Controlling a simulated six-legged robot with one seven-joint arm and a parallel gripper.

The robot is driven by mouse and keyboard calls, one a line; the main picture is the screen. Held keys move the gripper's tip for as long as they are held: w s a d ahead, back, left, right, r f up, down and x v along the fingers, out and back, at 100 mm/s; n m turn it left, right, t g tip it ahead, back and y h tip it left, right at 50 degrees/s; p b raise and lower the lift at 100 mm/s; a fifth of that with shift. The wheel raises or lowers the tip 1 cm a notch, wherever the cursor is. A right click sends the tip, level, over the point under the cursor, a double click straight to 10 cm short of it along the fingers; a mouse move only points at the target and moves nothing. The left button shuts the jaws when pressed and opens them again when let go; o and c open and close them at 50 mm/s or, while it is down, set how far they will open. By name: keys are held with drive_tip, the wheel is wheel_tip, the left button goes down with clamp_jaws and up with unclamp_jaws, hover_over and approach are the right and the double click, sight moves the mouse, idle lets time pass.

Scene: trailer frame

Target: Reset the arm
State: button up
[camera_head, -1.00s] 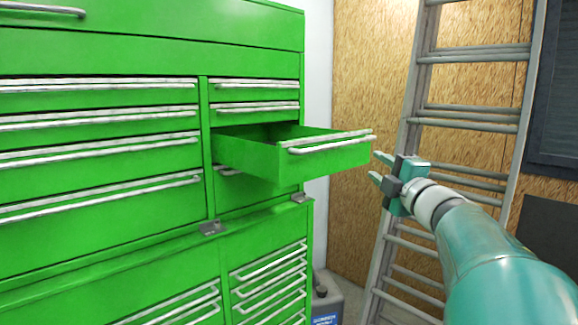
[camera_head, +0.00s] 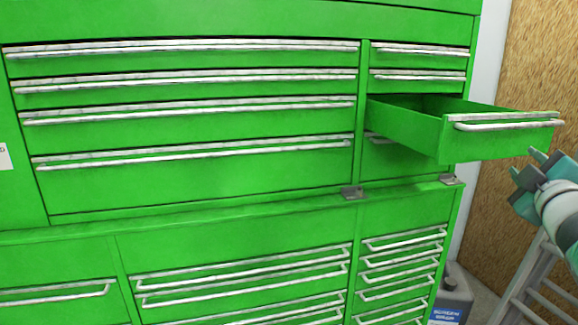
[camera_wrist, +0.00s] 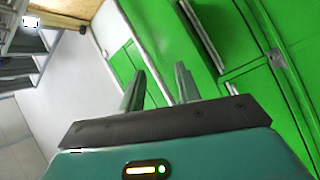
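My gripper (camera_head: 541,163) is at the right edge of the head view, just right of and below the front of the pulled-out green drawer (camera_head: 500,145). In the wrist view my gripper (camera_wrist: 158,88) has its two fingers apart with nothing between them. The fingers appear clear of the drawer's silver handle (camera_head: 505,126). Most of my arm is cut off by the right edge of the head view.
The green tool cabinet (camera_head: 200,185) fills most of the head view; its other drawers look shut. A grey jug (camera_head: 452,296) stands on the floor beside it. A ladder (camera_head: 530,285) leans by the wood-panel wall (camera_head: 540,60).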

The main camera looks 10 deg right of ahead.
drive_tip(key=a+f+m+g+y, duration=0.3)
drive_tip(key=a+f+m+g, duration=0.25)
drive_tip(key=a+f, duration=0.9)
drive_tip(key=s+a+f+m+g+y, duration=0.1)
drive_tip(key=s+a+f+g+y, duration=0.2)
drive_tip(key=a, duration=0.7)
drive_tip(key=s+a+f+g+y, duration=0.2)
drive_tip(key=s+a+f+g, duration=0.1)
drive_tip(key=s+a+f, duration=0.4)
drive_tip(key=a+f, duration=0.2)
drive_tip(key=a, duration=0.2)
drive_tip(key=shift+s+m+y, duration=0.2)
drive_tip(key=shift+m+y, duration=0.15)
drive_tip(key=shift+y, duration=0.05)
drive_tip(key=shift+d+f, duration=0.1)
